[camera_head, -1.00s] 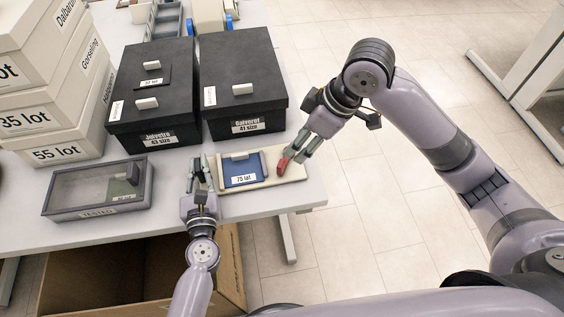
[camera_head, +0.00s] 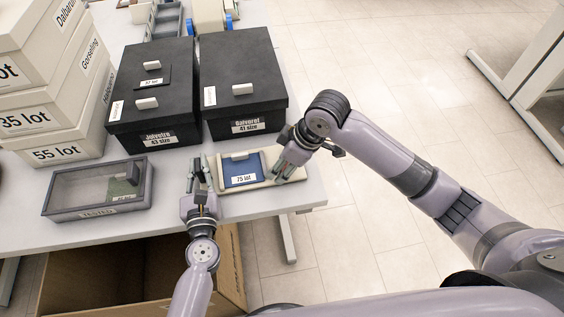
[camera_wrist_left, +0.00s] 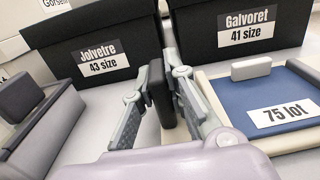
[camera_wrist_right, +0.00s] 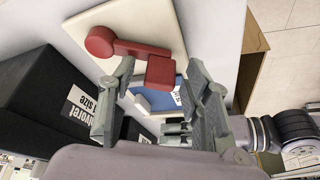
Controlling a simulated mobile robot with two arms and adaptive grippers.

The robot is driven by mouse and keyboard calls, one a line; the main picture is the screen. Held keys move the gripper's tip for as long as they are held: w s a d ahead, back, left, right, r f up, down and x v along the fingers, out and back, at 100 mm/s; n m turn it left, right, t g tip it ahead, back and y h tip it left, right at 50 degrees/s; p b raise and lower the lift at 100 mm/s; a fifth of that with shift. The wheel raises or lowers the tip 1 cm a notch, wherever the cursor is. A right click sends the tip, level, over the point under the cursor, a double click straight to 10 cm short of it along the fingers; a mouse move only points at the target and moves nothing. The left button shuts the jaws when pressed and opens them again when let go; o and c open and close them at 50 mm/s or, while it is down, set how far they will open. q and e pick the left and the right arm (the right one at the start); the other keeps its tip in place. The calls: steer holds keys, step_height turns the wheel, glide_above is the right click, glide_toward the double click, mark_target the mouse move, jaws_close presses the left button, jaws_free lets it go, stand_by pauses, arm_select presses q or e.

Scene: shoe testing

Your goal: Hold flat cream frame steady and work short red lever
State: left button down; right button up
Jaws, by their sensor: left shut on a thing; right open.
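The flat cream frame (camera_head: 262,181) lies near the table's front edge, with a blue "75 lot" panel (camera_head: 241,170) on it. My left gripper (camera_head: 197,172) is at the frame's left end, shut on a dark upright block (camera_wrist_left: 160,92). My right gripper (camera_head: 283,168) is open above the frame's right part and hides the red lever in the head view. In the right wrist view the short red lever (camera_wrist_right: 136,48) has a round pivot at one end and a blocky grip (camera_wrist_right: 161,72) at the other. The grip shows between the open fingertips; contact cannot be told.
Two black shoe boxes (camera_head: 240,75) stand behind the frame. A grey "TESTED" tray (camera_head: 97,188) lies to the left, with stacked cream boxes (camera_head: 50,100) beyond. An open cardboard box (camera_head: 120,270) sits below the front edge.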

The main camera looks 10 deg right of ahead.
steer(key=shift+c, duration=0.2)
jaws_close()
stand_by(0.3)
stand_by(0.3)
